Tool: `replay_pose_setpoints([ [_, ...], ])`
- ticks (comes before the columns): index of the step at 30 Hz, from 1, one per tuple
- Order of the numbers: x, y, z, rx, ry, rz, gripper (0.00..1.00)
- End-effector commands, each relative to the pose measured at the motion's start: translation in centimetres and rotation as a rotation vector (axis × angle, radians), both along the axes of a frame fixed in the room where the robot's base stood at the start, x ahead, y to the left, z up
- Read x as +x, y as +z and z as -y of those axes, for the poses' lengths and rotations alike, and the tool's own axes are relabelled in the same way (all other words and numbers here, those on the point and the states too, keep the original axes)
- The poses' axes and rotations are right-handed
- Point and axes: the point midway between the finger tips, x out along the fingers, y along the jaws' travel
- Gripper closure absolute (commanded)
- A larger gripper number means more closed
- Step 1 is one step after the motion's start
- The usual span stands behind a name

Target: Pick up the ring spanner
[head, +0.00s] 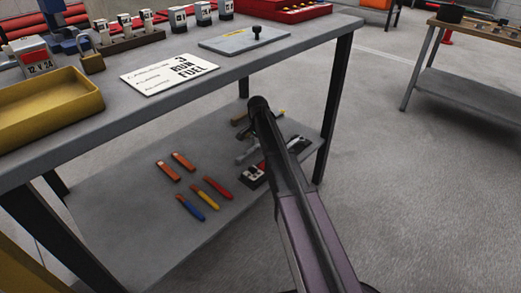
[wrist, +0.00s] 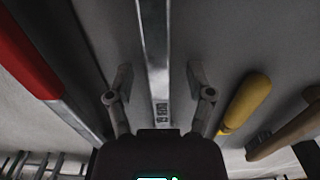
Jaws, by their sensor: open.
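A long flat grey metal bar (wrist: 155,50), which looks like the shank of the ring spanner, runs up the middle of the wrist view. It has small dark marks near its lower end; its ring ends are not in sight. My gripper (wrist: 160,76) is open, with one finger on each side of the bar and a gap on both sides. I cannot tell whether the fingertips reach down to its level. In the head view my arm covers the gripper and part of the tools on the lower shelf (head: 130,235).
In the wrist view a red-handled tool (wrist: 25,60) lies left, and a yellow-handled tool (wrist: 247,100) and a wooden handle (wrist: 285,132) lie right. The head view shows several coloured-handled tools left of my arm. The bench top (head: 225,75) overhangs the shelf, with a leg (head: 335,110) at right.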

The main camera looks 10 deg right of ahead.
Motion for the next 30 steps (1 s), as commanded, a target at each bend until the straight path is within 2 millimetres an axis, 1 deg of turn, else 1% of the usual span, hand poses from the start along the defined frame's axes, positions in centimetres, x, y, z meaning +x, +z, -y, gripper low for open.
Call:
replay_pose_setpoints([
  [17,-0.01,-0.05,-0.08,0.0,0.001,0.0,0.31],
  [18,0.0,-0.05,-0.09,0.0,0.001,0.0,0.34],
  [20,-0.01,-0.06,-0.09,0.0,0.001,0.0,0.52],
  [21,-0.01,-0.06,-0.09,0.0,0.001,0.0,0.64],
  [23,-0.01,-0.06,-0.09,0.0,0.001,0.0,0.82],
  [24,0.0,-0.06,-0.11,0.0,0.001,0.0,0.94],
  [25,0.0,-0.06,-0.11,0.0,0.001,0.0,1.0],
  [30,0.01,-0.05,-0.13,0.0,0.001,0.0,1.0],
])
